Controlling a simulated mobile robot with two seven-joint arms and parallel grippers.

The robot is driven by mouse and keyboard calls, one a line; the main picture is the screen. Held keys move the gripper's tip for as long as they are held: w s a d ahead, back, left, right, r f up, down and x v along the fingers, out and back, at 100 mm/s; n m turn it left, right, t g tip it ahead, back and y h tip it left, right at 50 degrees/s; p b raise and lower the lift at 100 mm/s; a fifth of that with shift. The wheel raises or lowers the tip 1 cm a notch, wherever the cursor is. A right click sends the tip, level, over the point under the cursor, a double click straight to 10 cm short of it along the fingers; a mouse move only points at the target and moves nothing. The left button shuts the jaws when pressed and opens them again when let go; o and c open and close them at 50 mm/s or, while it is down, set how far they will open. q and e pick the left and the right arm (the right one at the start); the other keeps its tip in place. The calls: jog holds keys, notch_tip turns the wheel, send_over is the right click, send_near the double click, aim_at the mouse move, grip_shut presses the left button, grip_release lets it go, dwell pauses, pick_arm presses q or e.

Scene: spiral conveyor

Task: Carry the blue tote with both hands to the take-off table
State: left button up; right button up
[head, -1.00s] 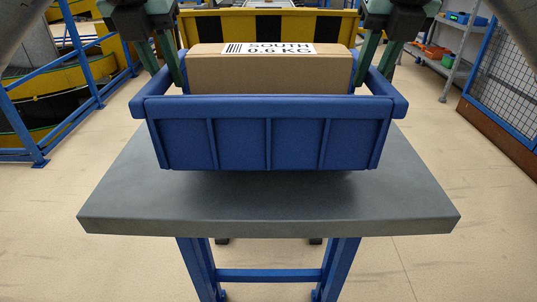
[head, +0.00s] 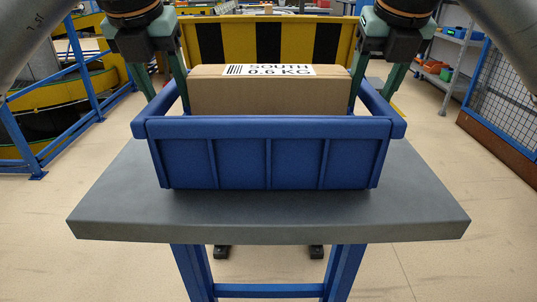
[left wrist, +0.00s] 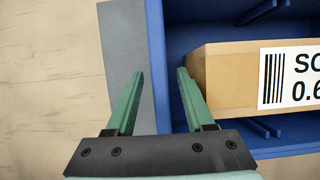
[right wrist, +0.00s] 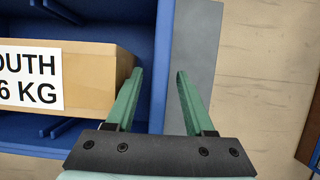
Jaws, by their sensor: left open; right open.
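The blue tote (head: 268,160) stands on the grey-topped table (head: 270,220), with a cardboard box (head: 268,97) labelled "SOUTH 0.6 KG" inside it. My left gripper (head: 166,100) is open at the tote's left side wall. In the left wrist view its fingers (left wrist: 160,92) straddle that wall (left wrist: 158,60), one inside and one outside. My right gripper (head: 372,98) is open at the right side wall. In the right wrist view its fingers (right wrist: 158,92) straddle the wall (right wrist: 160,60) in the same way. I see no clear contact of fingers with the walls.
A yellow and black striped barrier (head: 268,38) stands behind the table. Blue railings (head: 70,135) and a yellow spiral conveyor are at the left. A grey shelf (head: 445,70) with bins and a mesh fence (head: 505,100) are at the right. The floor either side is clear.

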pick_arm(q)
jog(key=shift+r, duration=0.1)
pick_arm(e)
jog(key=shift+r, duration=0.1)
pick_arm(q)
jog(key=v, duration=1.1)
jog(key=shift+s+r, duration=0.25)
jog(key=shift+r, duration=0.05)
pick_arm(e)
jog(key=v, duration=1.2)
jog(key=shift+s, duration=0.1)
